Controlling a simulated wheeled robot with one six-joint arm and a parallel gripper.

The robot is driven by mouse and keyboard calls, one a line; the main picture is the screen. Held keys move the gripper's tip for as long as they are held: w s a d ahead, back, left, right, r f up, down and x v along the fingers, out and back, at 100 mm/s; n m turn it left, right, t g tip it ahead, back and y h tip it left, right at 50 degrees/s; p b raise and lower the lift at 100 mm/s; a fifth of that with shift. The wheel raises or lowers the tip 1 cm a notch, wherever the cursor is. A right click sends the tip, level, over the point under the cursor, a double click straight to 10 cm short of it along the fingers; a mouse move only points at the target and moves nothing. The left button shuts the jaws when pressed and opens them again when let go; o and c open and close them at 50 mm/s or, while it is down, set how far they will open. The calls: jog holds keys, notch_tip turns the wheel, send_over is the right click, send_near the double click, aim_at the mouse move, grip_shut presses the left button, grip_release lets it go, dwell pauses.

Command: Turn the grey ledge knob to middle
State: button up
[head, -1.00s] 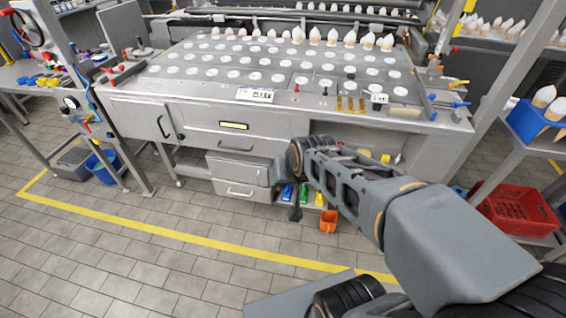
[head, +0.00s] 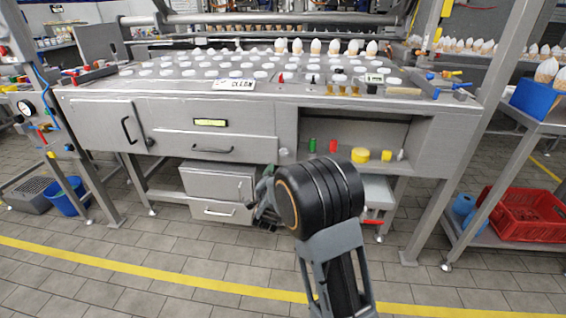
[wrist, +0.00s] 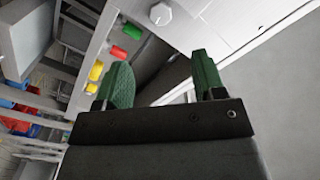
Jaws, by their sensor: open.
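A light grey knob (head: 283,153) sits on the machine's front, just left of the open shelf. In the wrist view the knob (wrist: 160,13) shows near the top edge, with a pale, faceted face. I cannot read its setting. My gripper (wrist: 163,77) is open, with its two green finger pads apart and nothing between them. The knob lies beyond the fingertips, apart from them. In the head view my gripper (head: 262,197) is partly hidden behind my black wrist joint, below the knob and slightly left.
The shelf holds a green item (head: 312,145), a red item (head: 333,146) and yellow items (head: 360,155). Left of the knob are a drawer handle (head: 212,149) and a cabinet door (head: 102,125). A red crate (head: 520,215) stands at right. The floor in front is clear.

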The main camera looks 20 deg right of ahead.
aim_at(283, 154)
jog(key=b+x, duration=0.2)
jog(key=x, duration=1)
jog(key=shift+w+d, duration=0.15)
jog(key=shift+d, duration=0.1)
jog(key=c, duration=0.9)
jog(key=shift+n, duration=0.3)
